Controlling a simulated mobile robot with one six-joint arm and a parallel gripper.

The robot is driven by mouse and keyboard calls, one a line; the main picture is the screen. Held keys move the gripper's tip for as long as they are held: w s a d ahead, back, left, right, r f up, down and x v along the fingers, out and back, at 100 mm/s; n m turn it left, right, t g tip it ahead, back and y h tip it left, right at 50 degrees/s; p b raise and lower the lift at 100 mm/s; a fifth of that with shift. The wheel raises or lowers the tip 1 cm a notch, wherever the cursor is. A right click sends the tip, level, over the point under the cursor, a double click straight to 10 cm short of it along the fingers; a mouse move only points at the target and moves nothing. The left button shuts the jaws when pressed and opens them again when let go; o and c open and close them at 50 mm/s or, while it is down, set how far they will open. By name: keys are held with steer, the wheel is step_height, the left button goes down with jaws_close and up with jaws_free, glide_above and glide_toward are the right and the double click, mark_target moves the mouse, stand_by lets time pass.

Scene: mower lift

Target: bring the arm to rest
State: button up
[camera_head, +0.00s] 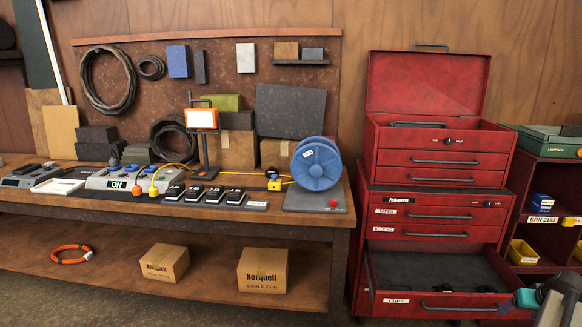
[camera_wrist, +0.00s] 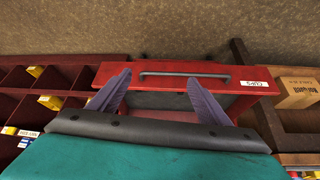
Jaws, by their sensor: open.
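My gripper (camera_wrist: 159,77) is open, its two purple-grey fingers spread apart with nothing between them. In the head view only its teal end (camera_head: 525,298) and a piece of my arm show, at the lower right corner beside the right end of the open bottom drawer. The drawer (camera_head: 390,299) of the red tool chest is pulled out. It carries a CUPS-like label and a dark bar handle. In the wrist view the drawer front (camera_wrist: 215,69) and its handle (camera_wrist: 180,74) lie beyond the fingertips. I cannot tell how far the fingers are from the handle.
The red chest (camera_head: 438,160) has its lid up and its other drawers shut. A shelf with bins (camera_head: 553,200) stands at the right. A workbench (camera_head: 300,235) with switches, black devices and a blue reel (camera_head: 316,164) stands at the left. Boxes sit on its lower shelf.

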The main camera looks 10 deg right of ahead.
steer(key=w+a+f+n+y, duration=0.2)
steer(key=w+a+f, duration=0.5)
steer(key=w+a, duration=0.3)
steer(key=w+a+f+n+g+y, duration=0.1)
steer(key=w+a+f, duration=0.1)
steer(key=a+f, duration=0.7)
steer(key=w+a+f+n+g+y, duration=0.15)
steer(key=a+f, duration=0.25)
steer(key=a, duration=0.8)
steer(key=w+a+f+n+g+y, duration=0.1)
steer(key=a+f+n, duration=0.1)
steer(key=a+f, duration=0.7)
steer(key=s+a+f+n+g, duration=0.1)
steer(key=s+a+f, duration=0.2)
steer(key=s+a, duration=0.35)
steer(key=s+a+f+g+b, duration=0.1)
steer(key=s+a+f+g, duration=0.15)
steer(key=a, duration=0.65)
steer(key=s+a+f+n+g, duration=0.1)
steer(key=s+a+f, duration=0.35)
steer(key=a, duration=0.35)
steer(key=s+a+m+g+h, duration=0.1)
steer(key=s, duration=0.7)
steer(key=s+a+f+m+g+h, duration=0.1)
steer(key=s+m, duration=0.1)
steer(key=s, duration=0.7)
steer(key=shift+s+a+f+g+h+b, duration=0.15)
steer(key=shift+a+f+g+h+b, duration=0.1)
steer(key=shift+a+g+h+b, duration=0.1)
